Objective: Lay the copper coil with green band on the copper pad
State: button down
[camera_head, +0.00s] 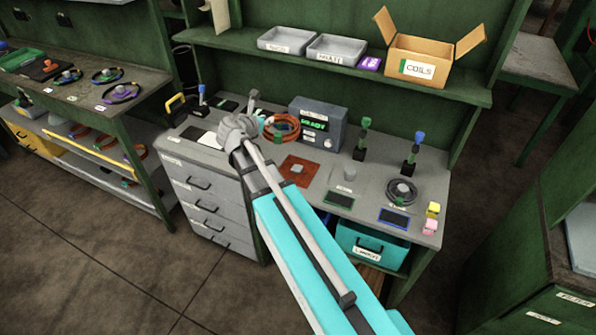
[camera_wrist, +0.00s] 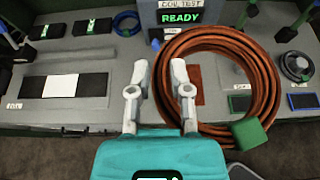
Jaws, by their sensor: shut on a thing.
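The copper coil with a green band (camera_head: 295,122) is held up near the front of the test box in the head view. In the wrist view the coil (camera_wrist: 268,75) looms large, its left side between my fingertips and its green band (camera_wrist: 248,137) at lower right. My gripper (camera_wrist: 159,80) is shut on the coil's rim; in the head view my gripper (camera_head: 262,124) is partly hidden by my arm. The copper pad (camera_head: 300,181) lies on the bench nearer the front, with a small grey piece on it. In the wrist view the pad (camera_wrist: 196,88) shows partly through the coil.
The test box (camera_head: 325,128), reading READY, stands behind. White and black pads (camera_wrist: 62,86) lie left. A shelf (camera_head: 290,65) overhangs the bench.

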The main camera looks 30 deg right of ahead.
jog(key=shift+f, duration=0.1)
notch_tip(320, 180, down, 15)
jog(key=m+g+h+b, duration=0.2)
jog(key=m+g+b, duration=0.1)
jog(key=b, duration=1.2)
jog(key=shift+a+f, duration=0.15)
jog(key=shift+a, duration=0.2)
jog(key=shift+b, duration=0.3)
jog(key=shift+w+d+f+b, duration=1.25)
jog(key=shift+d+f+b, duration=0.25)
jog(key=shift+d, duration=0.3)
jog(key=shift+w+d+f+b, duration=1.3)
jog(key=shift+d+f+b, duration=0.2)
jog(key=shift+d, duration=0.25)
jog(key=shift+w+d+f+b, duration=1.25)
jog(key=shift+d+f+b, duration=0.25)
jog(key=shift+d, duration=0.3)
